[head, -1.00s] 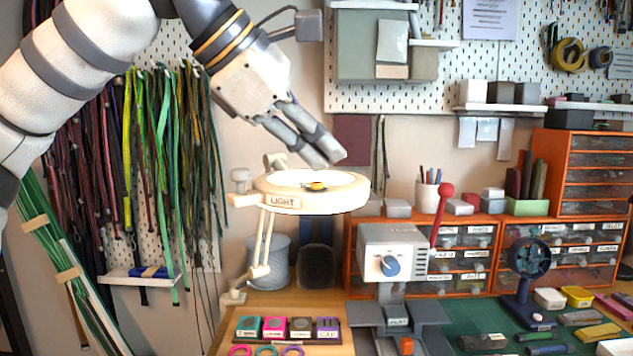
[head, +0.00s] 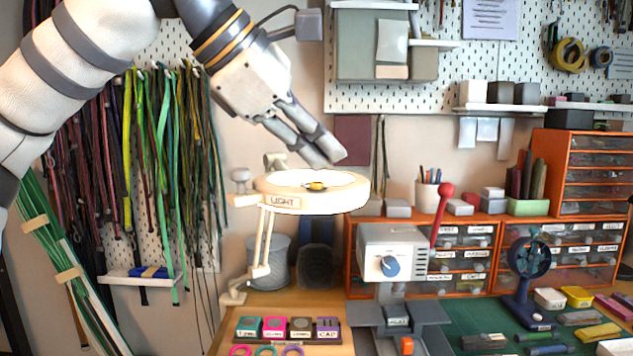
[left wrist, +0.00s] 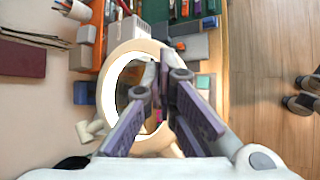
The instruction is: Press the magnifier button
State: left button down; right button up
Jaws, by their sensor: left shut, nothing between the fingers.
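The magnifier (head: 350,202) is a cream ring lamp marked "LIGHT" on a jointed arm above the bench. Its ring glows white, and a small yellow piece (head: 316,186) shows at its centre; I cannot tell whether this is the button. My left gripper (head: 335,160) is shut and empty, its fingertips just above the far right side of the ring, apparently apart from it. In the left wrist view the glowing ring (left wrist: 105,85) lies beyond my fingers (left wrist: 160,62), which hide part of its right side. My right gripper is not in view.
Labelled coloured blocks (head: 275,327) sit in front. Orange drawers (head: 475,228) stand behind. Cords hang at left. Open air surrounds the gripper.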

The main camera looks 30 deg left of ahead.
aim_at(319, 184)
pick_arm(q)
jog(key=shift+f, duration=0.4)
jog(key=shift+f, duration=0.45)
dwell(0.8)
jog(key=shift+r, duration=0.85)
jog(key=shift+r, duration=2.5)
